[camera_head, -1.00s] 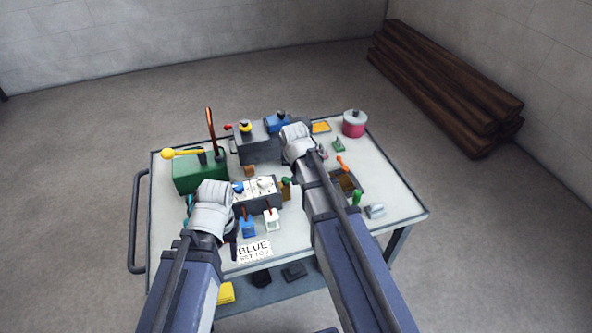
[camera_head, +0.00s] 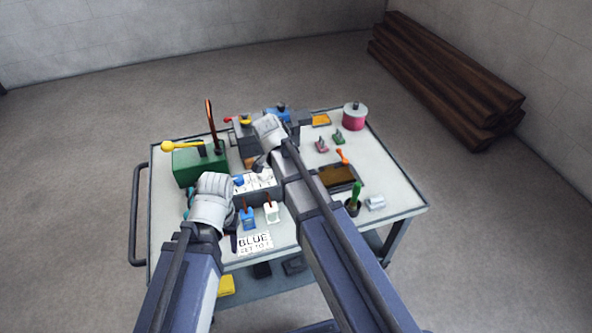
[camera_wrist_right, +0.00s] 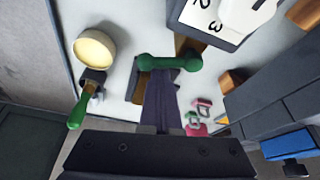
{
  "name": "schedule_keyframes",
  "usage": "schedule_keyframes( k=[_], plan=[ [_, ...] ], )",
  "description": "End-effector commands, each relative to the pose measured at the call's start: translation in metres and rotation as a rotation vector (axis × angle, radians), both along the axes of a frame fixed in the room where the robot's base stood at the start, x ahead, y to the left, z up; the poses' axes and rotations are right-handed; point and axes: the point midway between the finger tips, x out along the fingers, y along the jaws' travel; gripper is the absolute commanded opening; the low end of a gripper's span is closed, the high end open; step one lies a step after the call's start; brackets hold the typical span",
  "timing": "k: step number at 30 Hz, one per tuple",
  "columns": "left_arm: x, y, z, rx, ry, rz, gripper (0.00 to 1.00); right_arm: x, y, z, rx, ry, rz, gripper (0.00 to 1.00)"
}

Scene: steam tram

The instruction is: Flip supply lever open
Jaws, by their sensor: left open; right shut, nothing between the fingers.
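Several levers stand on the cart, and I cannot tell which is the supply lever. A yellow-knobbed lever (camera_head: 183,146) lies over a green box (camera_head: 199,167), with an upright orange-red lever (camera_head: 211,122) beside it. A blue switch (camera_head: 247,219) and a white switch (camera_head: 271,213) stand before the numbered dial box (camera_head: 259,197). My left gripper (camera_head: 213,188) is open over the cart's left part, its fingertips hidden. My right gripper (camera_head: 262,164) is shut and empty above the dial box. In the right wrist view a green bar-shaped handle (camera_wrist_right: 168,62) shows at its fingertips; contact is unclear.
A sign reading BLUE (camera_head: 255,242) lies at the cart's front. A grey box (camera_head: 249,150) stands behind the dials. A pink-and-white cylinder (camera_head: 354,117), a green lever (camera_head: 355,195) and an orange lever (camera_head: 342,156) are on the right. The cart top (camera_head: 385,170) is clear near its right edge.

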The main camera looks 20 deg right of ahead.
Motion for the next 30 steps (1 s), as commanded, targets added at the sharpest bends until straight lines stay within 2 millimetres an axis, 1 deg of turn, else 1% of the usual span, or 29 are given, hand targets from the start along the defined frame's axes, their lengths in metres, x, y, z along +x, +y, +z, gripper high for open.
schedule_keyframes(
  k=[2,13,30],
  plan=[
    [0.0000,0.0000,0.0000,0.000,0.000,0.000,0.50,-0.0009,0.0025,-0.0001,0.000,0.000,-0.044,0.00],
    [0.0000,0.0000,0.0000,0.000,0.000,0.000,0.50,-0.0051,0.0093,-0.0001,0.001,0.000,-0.035,0.00],
    [0.0000,0.0000,0.0000,0.000,0.000,0.000,0.50,-0.0056,0.0112,-0.0002,0.002,0.000,-0.035,0.00]
  ],
)
